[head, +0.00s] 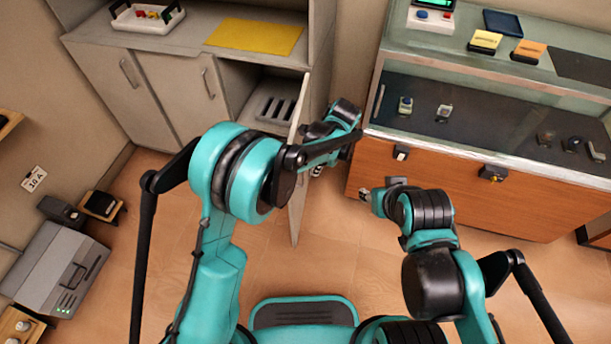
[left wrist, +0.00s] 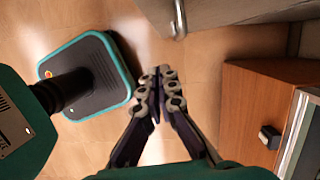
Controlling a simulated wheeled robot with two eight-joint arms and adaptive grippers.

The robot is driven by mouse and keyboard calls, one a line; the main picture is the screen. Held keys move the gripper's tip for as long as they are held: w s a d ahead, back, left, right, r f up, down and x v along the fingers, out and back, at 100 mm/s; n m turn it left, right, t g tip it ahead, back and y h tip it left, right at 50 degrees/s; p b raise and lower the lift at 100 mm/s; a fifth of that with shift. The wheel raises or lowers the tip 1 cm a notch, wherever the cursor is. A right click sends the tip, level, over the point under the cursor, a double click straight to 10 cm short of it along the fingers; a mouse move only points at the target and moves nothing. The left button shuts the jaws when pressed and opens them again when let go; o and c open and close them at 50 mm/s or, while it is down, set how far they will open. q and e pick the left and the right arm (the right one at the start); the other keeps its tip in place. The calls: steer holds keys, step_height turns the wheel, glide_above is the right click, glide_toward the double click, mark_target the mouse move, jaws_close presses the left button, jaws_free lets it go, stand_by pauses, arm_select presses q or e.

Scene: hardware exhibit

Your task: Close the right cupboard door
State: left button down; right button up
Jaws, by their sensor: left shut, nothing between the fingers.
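The right cupboard door (head: 297,216) stands wide open, swung out from the grey cupboard and seen nearly edge-on in the head view. My left arm hides its middle. In the left wrist view, a grey panel with a handle at the top, apparently this door (left wrist: 222,12), lies beyond the fingertips. My left gripper (head: 317,171) is just right of the door, on its outer side. In the left wrist view the left gripper (left wrist: 158,72) has its fingers together and empty, apart from the panel. My right gripper (head: 364,194) is near the orange display counter; its fingers are too small to read.
The open cupboard bay (head: 262,108) holds a dark slotted rack. Two closed doors (head: 150,90) are to its left. A yellow mat (head: 255,37) and a white tray (head: 146,22) lie on top. The glass-topped counter (head: 445,185) stands right, with a narrow floor gap between.

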arm_select(q)
steer(key=w+a+f+b, duration=0.1)
steer(key=a+f+b, duration=0.3)
steer(key=a+f, duration=0.2)
step_height(320, 180, down, 3)
steer(key=shift+w+r+b, duration=0.2)
steer(key=shift+b, duration=0.15)
